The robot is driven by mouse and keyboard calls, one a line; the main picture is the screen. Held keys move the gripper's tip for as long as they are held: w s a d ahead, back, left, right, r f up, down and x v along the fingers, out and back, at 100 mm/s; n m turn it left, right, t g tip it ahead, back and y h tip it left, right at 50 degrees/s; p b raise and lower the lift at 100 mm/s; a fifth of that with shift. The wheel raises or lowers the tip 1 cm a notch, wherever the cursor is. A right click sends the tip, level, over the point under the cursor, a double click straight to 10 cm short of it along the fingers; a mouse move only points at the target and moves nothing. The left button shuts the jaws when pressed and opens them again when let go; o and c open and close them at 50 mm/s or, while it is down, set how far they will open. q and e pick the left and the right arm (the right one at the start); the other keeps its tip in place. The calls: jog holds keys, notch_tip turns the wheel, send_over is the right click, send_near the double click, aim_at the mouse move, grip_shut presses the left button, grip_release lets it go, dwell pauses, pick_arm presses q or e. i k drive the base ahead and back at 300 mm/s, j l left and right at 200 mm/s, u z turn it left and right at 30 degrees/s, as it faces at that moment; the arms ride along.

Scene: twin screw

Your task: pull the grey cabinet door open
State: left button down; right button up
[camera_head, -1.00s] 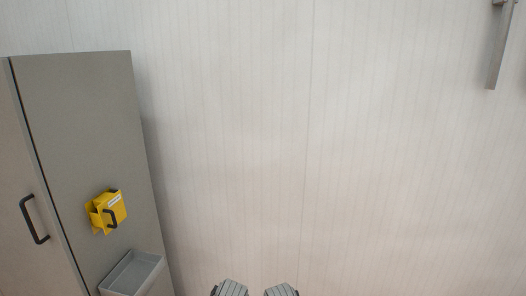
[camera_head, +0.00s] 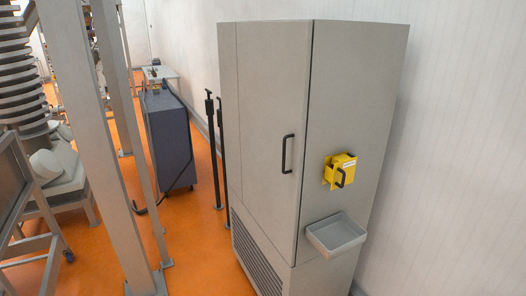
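The grey cabinet (camera_head: 325,100) stands against the white wall, right of the middle of the head view. Its door (camera_head: 262,110) is on the left-facing front and looks shut. A black bar handle (camera_head: 287,153) is on the door near its right edge. A yellow box with a black handle (camera_head: 340,171) and a grey open tray (camera_head: 336,236) are fixed on the cabinet's right side face. Neither of my grippers is in view.
A dark blue-grey unit (camera_head: 168,140) and thin black posts (camera_head: 214,150) stand left of the cabinet. Tall grey pillars (camera_head: 118,150), a spiral structure (camera_head: 18,75) and a metal frame (camera_head: 40,215) are at left. Orange floor (camera_head: 205,250) is clear before the cabinet.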

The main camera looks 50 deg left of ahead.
aim_at(274, 57)
jog(key=u, duration=1.65)
